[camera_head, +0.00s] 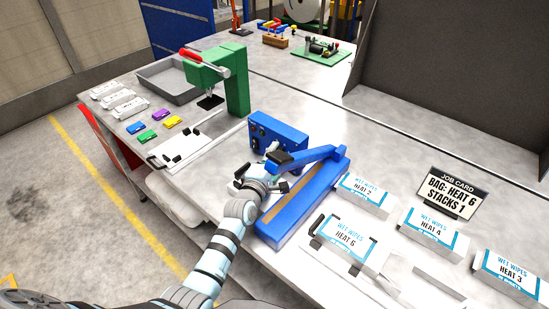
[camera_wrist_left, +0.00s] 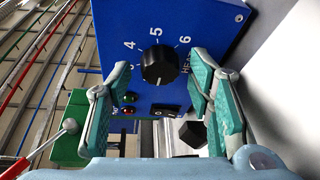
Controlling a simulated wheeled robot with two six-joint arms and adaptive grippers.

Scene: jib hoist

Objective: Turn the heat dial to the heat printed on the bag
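The heat dial is a black round knob (camera_wrist_left: 160,65) on a blue control box (camera_head: 283,133). Numbers 4, 5 and 6 show around it in the left wrist view, with 5 straight above; I cannot clearly tell where its pointer stands. My left gripper (camera_wrist_left: 160,72) is open, one teal-padded finger on each side of the dial and a visible gap on both sides. In the head view my left arm reaches to the box front. A job card (camera_head: 453,194) reads "BAG: HEAT 6, STACKS 1". A wet wipes bag (camera_head: 345,240), apparently marked heat 6, lies front right. My right gripper is out of view.
A blue sealer with a raised arm (camera_head: 300,205) stands right beside my left arm. Bags marked heat 2 (camera_head: 362,195), heat 4 (camera_head: 433,233) and heat 3 (camera_head: 508,274) lie to the right. A green press (camera_head: 232,80) and grey tray (camera_head: 168,85) stand farther back.

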